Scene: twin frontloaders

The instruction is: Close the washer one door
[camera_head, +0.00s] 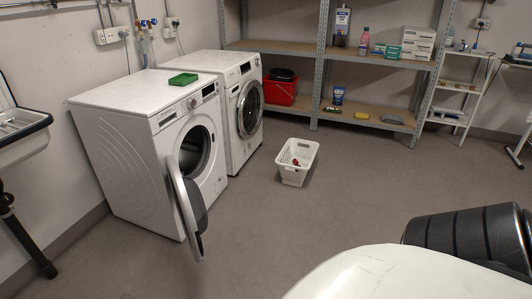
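Two white front-loading washers stand against the left wall. The nearer washer (135,165) has its round door (188,212) swung wide open toward the front, and its dark drum opening shows. The farther washer (226,140) has its round glass door (250,108) at its front, which looks shut. Neither of my grippers is in view. A white rounded part and a black ribbed part of my own body fill the lower right.
A green tray (183,79) lies on the nearer washer. A white basket (297,162) stands on the floor right of the washers. A metal shelf (295,49) lines the back wall, with a red bucket (279,92). A sink (20,122) is at left. The middle floor is clear.

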